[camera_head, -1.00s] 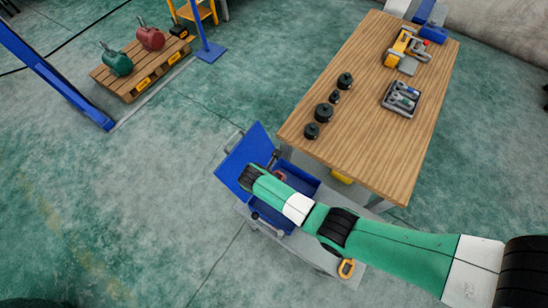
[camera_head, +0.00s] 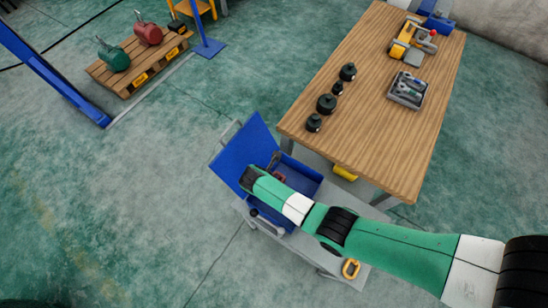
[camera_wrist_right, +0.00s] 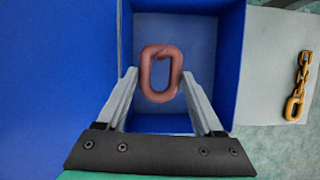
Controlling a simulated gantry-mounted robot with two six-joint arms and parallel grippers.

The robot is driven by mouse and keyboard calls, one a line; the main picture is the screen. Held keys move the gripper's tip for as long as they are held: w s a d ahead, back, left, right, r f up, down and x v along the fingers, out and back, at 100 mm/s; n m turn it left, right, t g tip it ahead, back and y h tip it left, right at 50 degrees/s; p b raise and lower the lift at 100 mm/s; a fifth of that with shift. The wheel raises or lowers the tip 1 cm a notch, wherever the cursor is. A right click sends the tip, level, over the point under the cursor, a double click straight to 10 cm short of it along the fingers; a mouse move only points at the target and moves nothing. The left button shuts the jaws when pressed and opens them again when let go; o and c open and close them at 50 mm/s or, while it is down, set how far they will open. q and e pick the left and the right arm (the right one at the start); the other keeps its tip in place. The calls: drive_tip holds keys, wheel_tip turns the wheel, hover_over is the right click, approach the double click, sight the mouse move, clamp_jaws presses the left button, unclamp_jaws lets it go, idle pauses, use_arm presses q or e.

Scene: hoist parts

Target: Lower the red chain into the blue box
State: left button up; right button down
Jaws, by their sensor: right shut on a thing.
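The blue box (camera_head: 312,186) stands with its lid (camera_head: 243,157) open on a grey cart, partly hidden by my right arm in the head view. In the right wrist view its wall (camera_wrist_right: 228,60) and inside show below the gripper. My right gripper (camera_wrist_right: 159,74) is shut on the red chain (camera_wrist_right: 160,91), seen as a reddish-brown link between the fingertips. The link appears over the box opening; its height above the floor of the box is hard to tell. A bit of the chain also shows in the head view (camera_head: 279,177). My left gripper is in no view.
A yellow chain (camera_wrist_right: 304,75) lies on the grey cart beside the box. A wooden table (camera_head: 385,125) close behind holds several black weights, a tool tray (camera_head: 407,90) and a yellow device (camera_head: 409,40). A pallet (camera_head: 140,62) with hoists stands at upper left.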

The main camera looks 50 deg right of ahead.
wheel_tip(320, 180, down, 4)
drive_tip(key=b, duration=0.3)
drive_tip(key=shift+f, duration=0.1)
unclamp_jaws()
drive_tip(key=p+v, duration=0.4)
drive_tip(key=v, duration=0.7)
drive_tip(key=shift+r, duration=0.35)
idle(0.5)
